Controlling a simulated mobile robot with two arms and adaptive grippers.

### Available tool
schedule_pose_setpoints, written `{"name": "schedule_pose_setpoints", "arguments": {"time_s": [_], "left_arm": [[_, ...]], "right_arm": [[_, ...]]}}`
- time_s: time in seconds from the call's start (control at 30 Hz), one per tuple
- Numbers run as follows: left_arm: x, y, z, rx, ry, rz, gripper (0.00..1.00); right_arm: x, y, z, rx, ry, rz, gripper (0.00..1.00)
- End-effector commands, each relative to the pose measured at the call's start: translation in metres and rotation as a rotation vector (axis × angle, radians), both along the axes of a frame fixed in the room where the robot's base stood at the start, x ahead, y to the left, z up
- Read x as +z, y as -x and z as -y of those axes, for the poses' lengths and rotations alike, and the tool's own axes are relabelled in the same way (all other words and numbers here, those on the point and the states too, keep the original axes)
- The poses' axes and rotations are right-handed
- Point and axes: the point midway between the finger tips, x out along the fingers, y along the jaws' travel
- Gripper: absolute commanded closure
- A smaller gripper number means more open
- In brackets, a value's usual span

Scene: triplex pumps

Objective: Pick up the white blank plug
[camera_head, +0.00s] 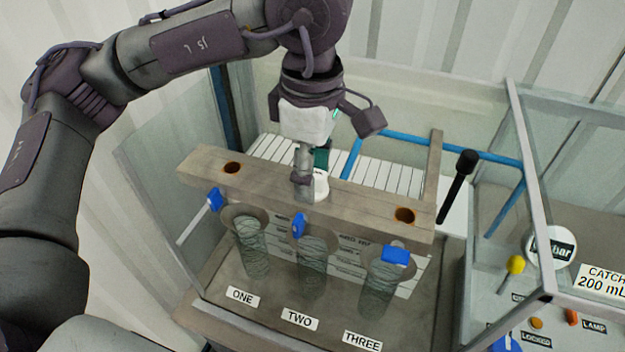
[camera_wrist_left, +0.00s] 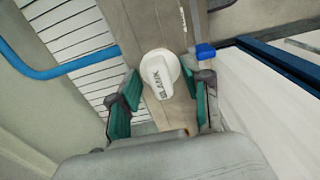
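The white blank plug (camera_head: 321,187) sits at the middle position of the grey-brown beam (camera_head: 370,201), partly hidden behind a gripper finger in the head view. In the left wrist view the plug (camera_wrist_left: 160,72) has a round white base and a raised bar marked "BLANK". My left gripper (camera_head: 312,170) points down over the plug from above. In the wrist view its teal-padded fingers (camera_wrist_left: 162,98) are spread, one on each side, with visible gaps to the plug. I cannot tell exactly how far down the fingertips reach beside it. My right gripper is not in view.
The beam has open orange-rimmed holes at left (camera_head: 232,168) and right (camera_head: 405,215). Blue tabs (camera_head: 298,225) and coiled glass cylinders (camera_head: 312,265) sit in front, above labels ONE, TWO and THREE. Clear panels, a blue pipe (camera_head: 400,139) and a black-knobbed lever (camera_head: 460,180) stand around.

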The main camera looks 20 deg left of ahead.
Motion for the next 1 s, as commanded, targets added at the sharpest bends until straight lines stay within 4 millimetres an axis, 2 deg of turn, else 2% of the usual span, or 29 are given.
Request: {"name": "schedule_pose_setpoints", "arguments": {"time_s": [0.03, 0.2, 0.27, 0.67, 0.87, 0.97, 1.0], "left_arm": [[0.000, 0.000, 0.000, 0.000, 0.000, 0.000, 0.63], [0.000, 0.000, 0.000, 0.000, 0.000, 0.000, 0.92], [0.000, 0.000, 0.000, 0.000, 0.000, 0.000, 1.00], [0.003, 0.000, 0.000, 0.000, 0.001, 0.000, 1.00], [0.021, 0.000, 0.001, -0.002, 0.001, 0.002, 1.00], [0.038, 0.000, 0.001, -0.002, 0.001, 0.003, 1.00], [0.043, 0.001, 0.007, -0.007, 0.000, 0.003, 1.00]], "right_arm": [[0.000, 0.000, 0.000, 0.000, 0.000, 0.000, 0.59], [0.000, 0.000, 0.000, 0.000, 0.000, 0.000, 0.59], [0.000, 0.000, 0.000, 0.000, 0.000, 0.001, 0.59], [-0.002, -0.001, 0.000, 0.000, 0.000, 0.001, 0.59], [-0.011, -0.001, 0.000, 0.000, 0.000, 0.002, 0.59], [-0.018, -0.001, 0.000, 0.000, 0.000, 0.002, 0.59], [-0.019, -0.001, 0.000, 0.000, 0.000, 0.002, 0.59]]}}
